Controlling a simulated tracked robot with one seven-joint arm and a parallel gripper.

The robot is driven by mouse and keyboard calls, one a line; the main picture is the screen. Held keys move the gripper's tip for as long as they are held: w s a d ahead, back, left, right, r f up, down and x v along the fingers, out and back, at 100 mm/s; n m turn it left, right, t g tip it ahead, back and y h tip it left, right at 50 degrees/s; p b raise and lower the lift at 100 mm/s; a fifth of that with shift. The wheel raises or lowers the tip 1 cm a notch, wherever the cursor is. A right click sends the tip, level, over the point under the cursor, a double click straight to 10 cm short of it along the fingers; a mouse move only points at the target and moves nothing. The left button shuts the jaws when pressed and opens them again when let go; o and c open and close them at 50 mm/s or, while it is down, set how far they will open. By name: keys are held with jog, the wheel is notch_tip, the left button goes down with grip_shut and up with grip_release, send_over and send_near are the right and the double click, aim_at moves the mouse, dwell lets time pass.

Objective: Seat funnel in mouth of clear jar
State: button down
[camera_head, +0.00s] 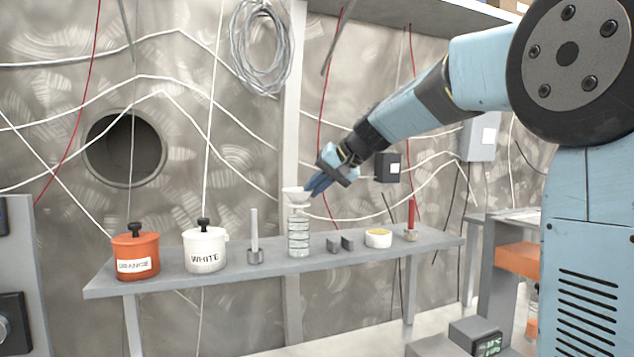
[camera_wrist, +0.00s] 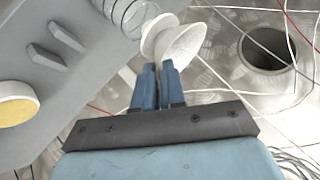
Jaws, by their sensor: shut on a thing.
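The white funnel (camera_head: 296,195) is held wide end up, directly above the clear jar (camera_head: 299,240), which stands upright on the shelf and has ring lines around it. My gripper (camera_head: 311,188) reaches in from the right, with its blue fingers shut on the funnel's side. In the wrist view the fingertips (camera_wrist: 158,68) meet the funnel (camera_wrist: 184,46) at its wide cone. The funnel's narrow end points toward the jar (camera_wrist: 128,12), partly cut off by the top edge. I cannot tell whether the spout is inside the jar's mouth.
On the grey shelf (camera_head: 270,276) stand an orange pot (camera_head: 136,262), a white pot (camera_head: 206,258) and a pale rod in a holder (camera_head: 254,240) to the left. Small grey blocks (camera_head: 340,244), a yellow-filled dish (camera_head: 378,239) and a red rod (camera_head: 411,215) stand right.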

jog(key=shift+f, duration=1.15)
jog(key=c, duration=1.1)
grip_release()
jog(key=v, duration=1.3)
jog(key=shift+s+d+r, duration=0.1)
jog(key=shift+s+d, duration=0.15)
jog(key=shift+d, duration=0.05)
